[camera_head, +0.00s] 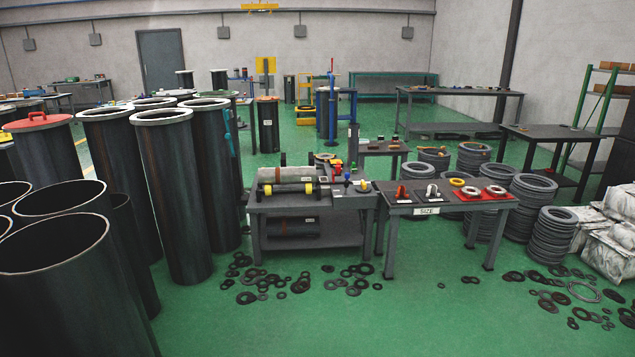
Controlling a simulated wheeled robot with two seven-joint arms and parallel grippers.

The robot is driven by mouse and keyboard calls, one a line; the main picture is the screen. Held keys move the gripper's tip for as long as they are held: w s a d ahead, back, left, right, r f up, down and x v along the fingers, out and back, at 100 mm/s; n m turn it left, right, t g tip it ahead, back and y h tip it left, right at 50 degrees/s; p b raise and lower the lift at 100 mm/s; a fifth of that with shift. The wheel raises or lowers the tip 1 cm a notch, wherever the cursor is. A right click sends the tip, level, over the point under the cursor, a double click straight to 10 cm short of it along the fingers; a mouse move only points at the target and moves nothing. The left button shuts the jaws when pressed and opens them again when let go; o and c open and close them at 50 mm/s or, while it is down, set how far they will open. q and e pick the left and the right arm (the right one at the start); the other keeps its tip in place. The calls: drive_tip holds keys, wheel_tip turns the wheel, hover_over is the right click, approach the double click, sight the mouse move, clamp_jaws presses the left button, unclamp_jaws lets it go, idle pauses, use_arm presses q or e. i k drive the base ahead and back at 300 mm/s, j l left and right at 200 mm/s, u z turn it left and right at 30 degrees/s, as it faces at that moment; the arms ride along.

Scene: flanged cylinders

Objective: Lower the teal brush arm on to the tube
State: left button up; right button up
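A short grey tube (290,173) lies on its side on the workbench (310,207) in the middle, above a dark bar with yellow wheels (268,189). I cannot make out a teal arm over this tube. A small teal part (228,130) shows against the right side of a tall dark cylinder (213,170) at the left; I cannot tell whether it is the brush arm. Small red, blue and yellow parts (340,170) sit at the bench's right end. Neither of my grippers is in view.
Tall flanged cylinders (172,190) and open dark ones (55,260) crowd the left. A table with a SIZE label (427,211) holds rings on the right. Stacked rings (552,235) stand further right. Loose rings (250,297) lie on the green floor; the front middle is clear.

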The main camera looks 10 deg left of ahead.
sight(228, 114)
drive_tip(key=i+u, duration=0.5)
drive_tip(key=i, duration=1.35)
drive_tip(key=l, duration=0.1)
